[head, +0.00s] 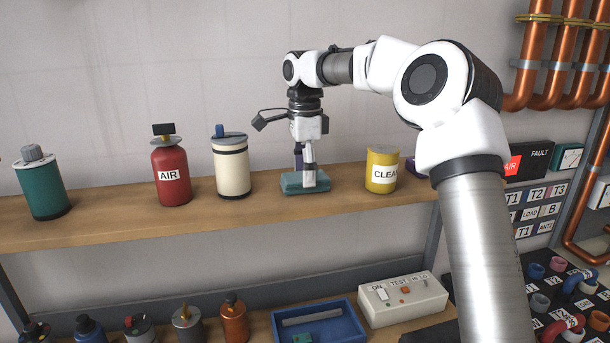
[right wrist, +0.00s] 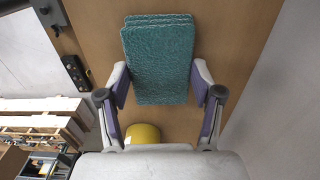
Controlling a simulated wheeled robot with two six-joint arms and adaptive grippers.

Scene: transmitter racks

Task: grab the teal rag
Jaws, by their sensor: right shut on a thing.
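The teal rag (head: 291,184) lies as a folded stack on the upper wooden shelf, between the cream canister and the yellow can. It also shows in the right wrist view (right wrist: 158,60), between the two fingers. My right gripper (head: 309,184) points straight down over the rag and is shut on it, a finger on either side. The right gripper also shows in the right wrist view (right wrist: 160,95). The rag appears to be at shelf height; whether it is lifted at all I cannot tell. My left gripper is in neither view.
A cream canister (head: 232,168) stands left of the rag, a yellow can (head: 382,172) right of it. A red AIR bottle (head: 171,185) and a green canister (head: 43,190) stand farther left. Below are a blue tray (head: 335,329), a white test box (head: 403,300) and several small bottles.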

